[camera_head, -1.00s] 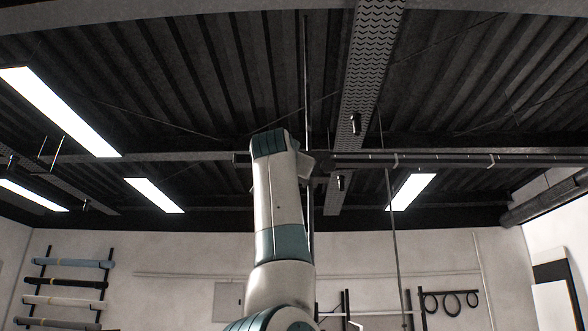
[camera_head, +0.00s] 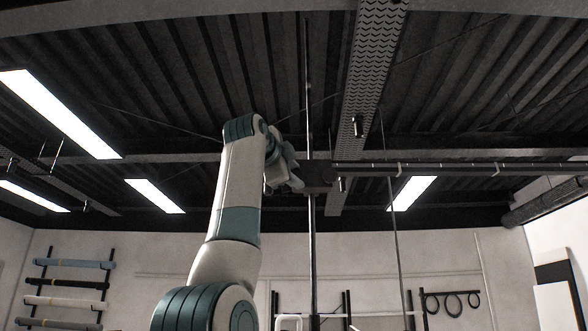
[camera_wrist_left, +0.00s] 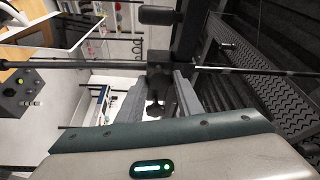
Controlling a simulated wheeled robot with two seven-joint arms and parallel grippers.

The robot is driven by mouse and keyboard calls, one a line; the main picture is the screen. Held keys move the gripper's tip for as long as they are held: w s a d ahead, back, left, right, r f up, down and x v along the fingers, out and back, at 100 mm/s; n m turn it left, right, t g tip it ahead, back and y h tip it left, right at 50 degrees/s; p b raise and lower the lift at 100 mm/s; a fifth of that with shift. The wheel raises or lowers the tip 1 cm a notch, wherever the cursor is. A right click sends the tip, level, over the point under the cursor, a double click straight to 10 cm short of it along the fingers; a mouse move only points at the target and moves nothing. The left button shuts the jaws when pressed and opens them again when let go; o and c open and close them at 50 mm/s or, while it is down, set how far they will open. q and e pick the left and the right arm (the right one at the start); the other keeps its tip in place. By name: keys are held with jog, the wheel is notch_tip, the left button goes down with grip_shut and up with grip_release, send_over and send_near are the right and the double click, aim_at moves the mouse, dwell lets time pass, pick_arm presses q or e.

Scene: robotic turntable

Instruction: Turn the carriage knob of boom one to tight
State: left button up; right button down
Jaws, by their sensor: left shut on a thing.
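The dark carriage (camera_head: 318,178) sits on the upright pole (camera_head: 312,240), with the boom (camera_head: 450,168) running out to the right from it. In the left wrist view the carriage (camera_wrist_left: 159,62) is a dark block on the pole (camera_wrist_left: 100,64), which crosses the picture sideways. My left gripper (camera_head: 292,178) is up against the carriage's left side. In the wrist view its two grey fingers (camera_wrist_left: 158,98) are on either side of the small dark carriage knob (camera_wrist_left: 155,107), shut on it. The fingers partly hide the knob, and its turn position cannot be told. My right gripper is out of view.
A perforated ceiling beam (camera_head: 372,75) and lamps (camera_head: 60,112) are overhead. A thin upright rod (camera_head: 393,230) stands right of the pole. A wall rack with rolls (camera_head: 68,285) is at far left. A dark cylinder (camera_wrist_left: 160,15) shows beyond the carriage in the wrist view.

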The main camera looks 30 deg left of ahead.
pick_arm(q)
jog(key=shift+m, duration=0.5)
jog(key=shift+g+p, duration=0.3)
jog(key=shift+f, duration=0.1)
jog(key=o, duration=1)
